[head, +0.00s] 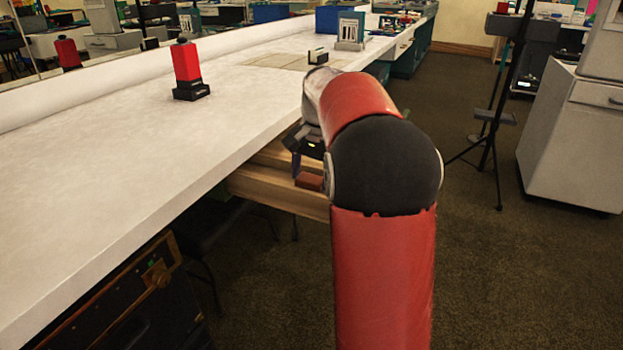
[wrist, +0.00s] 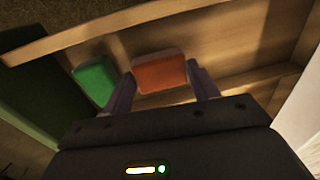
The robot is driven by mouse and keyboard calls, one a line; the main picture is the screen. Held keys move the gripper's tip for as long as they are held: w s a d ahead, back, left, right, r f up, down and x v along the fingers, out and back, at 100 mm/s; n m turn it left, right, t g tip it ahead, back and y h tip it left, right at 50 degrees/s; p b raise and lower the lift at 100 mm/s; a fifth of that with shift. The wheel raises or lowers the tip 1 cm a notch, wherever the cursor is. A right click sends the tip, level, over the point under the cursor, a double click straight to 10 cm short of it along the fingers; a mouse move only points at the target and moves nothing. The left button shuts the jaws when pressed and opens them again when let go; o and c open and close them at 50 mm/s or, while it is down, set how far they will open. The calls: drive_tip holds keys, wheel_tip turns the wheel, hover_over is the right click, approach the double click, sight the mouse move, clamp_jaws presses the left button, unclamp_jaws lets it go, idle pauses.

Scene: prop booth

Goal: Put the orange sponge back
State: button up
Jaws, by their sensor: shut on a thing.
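The orange sponge (wrist: 160,72) is a small orange block with a paler top edge. It sits between the two fingers of my gripper (wrist: 163,88) in the wrist view, and the fingers are shut on it. In the head view the sponge (head: 309,181) shows as a reddish-brown block at the open wooden drawer (head: 275,189) under the counter. My gripper (head: 301,170) is partly hidden there by my red arm. In the wrist view the drawer (wrist: 240,92) is behind the sponge. I cannot tell whether the sponge touches the drawer floor.
A green block (wrist: 95,82) lies in the drawer, left of the sponge. The white counter (head: 130,150) is above the drawer and holds a red and black object (head: 188,70). A black case (head: 130,300) stands under the counter.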

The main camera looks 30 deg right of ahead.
sight(317, 181)
drive_tip(key=shift+f, duration=0.4)
drive_tip(key=shift+f, duration=0.1)
drive_tip(key=o, duration=1.3)
wheel_tip(317, 181, up, 12)
drive_tip(key=s+f+p, duration=0.1)
drive_tip(key=p, duration=0.1)
drive_tip(key=s+a+r+n+t, duration=0.1)
drive_tip(key=s+a+r+n, duration=0.1)
drive_tip(key=s+a, duration=0.35)
drive_tip(key=s+a+f+n+t, duration=0.1)
drive_tip(key=s+a+f+n, duration=0.1)
drive_tip(key=s, duration=0.4)
drive_tip(key=s+a+f+n+t, duration=0.1)
drive_tip(key=s+a+f+n, duration=0.2)
drive_tip(key=s+f, duration=0.3)
drive_tip(key=s+a+f+n+t, duration=0.1)
drive_tip(key=s+a+f+n, duration=0.2)
drive_tip(key=s, duration=0.4)
drive_tip(key=shift+s+a+f+h, duration=0.2)
drive_tip(key=shift+a+f, duration=0.15)
drive_tip(key=shift+a, duration=0.2)
drive_tip(key=shift+s+a+f+h, duration=0.1)
drive_tip(key=shift+s+a+f, duration=0.15)
drive_tip(key=shift+a, duration=0.3)
